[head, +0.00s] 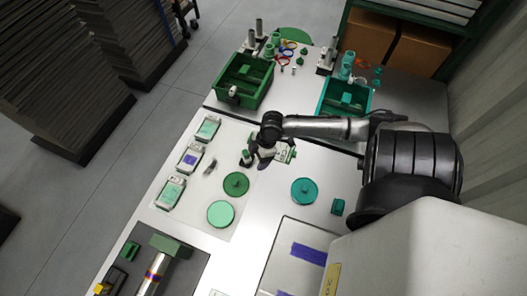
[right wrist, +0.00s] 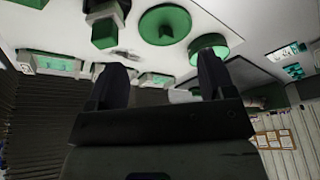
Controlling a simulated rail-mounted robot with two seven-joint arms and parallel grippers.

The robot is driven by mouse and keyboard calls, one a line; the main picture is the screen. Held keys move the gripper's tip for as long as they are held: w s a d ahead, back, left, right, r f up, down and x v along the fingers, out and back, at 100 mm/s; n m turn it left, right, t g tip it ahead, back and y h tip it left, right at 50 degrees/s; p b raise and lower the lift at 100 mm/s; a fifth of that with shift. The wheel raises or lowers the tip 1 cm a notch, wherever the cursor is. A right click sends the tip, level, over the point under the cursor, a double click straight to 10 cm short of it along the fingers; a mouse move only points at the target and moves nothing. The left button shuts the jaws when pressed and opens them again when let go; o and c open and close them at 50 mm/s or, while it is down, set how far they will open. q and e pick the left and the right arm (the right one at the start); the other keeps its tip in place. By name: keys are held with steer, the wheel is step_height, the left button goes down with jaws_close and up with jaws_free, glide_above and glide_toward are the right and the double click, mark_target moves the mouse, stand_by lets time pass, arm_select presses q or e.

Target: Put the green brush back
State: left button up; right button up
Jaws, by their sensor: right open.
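My right gripper (head: 261,157) is open over the pale mat at the middle of the bench, with nothing seen between its fingers (right wrist: 160,85) in the right wrist view. A small green-topped piece (head: 246,158) stands right beside the gripper in the head view; it also shows past one finger in the right wrist view (right wrist: 105,32). I cannot tell whether it is the green brush. A green block (head: 130,251) lies at the lower left by the dark mat and is too small to identify. My left gripper is out of view.
A dark green disc (head: 236,184), a light green disc (head: 220,214) and a teal disc (head: 304,191) lie on the bench. Boxed devices (head: 189,158) line the left edge. A green bin (head: 243,82) and a teal bin (head: 344,98) stand behind.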

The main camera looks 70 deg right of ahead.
steer(key=s+a+m, duration=0.1)
steer(key=s+a, duration=0.2)
steer(key=a, duration=0.4)
steer(key=s+a+m, duration=0.1)
steer(key=s+a, duration=0.3)
steer(key=a, duration=0.3)
steer(key=s+a+r+m+t+h, duration=0.1)
steer(key=s+a+r+m+h, duration=0.1)
steer(key=s+a+r+m, duration=0.1)
step_height(320, 180, up, 3)
steer(key=shift+a+m+h, duration=0.4)
steer(key=shift+a+m, duration=0.4)
steer(key=shift+a, duration=0.35)
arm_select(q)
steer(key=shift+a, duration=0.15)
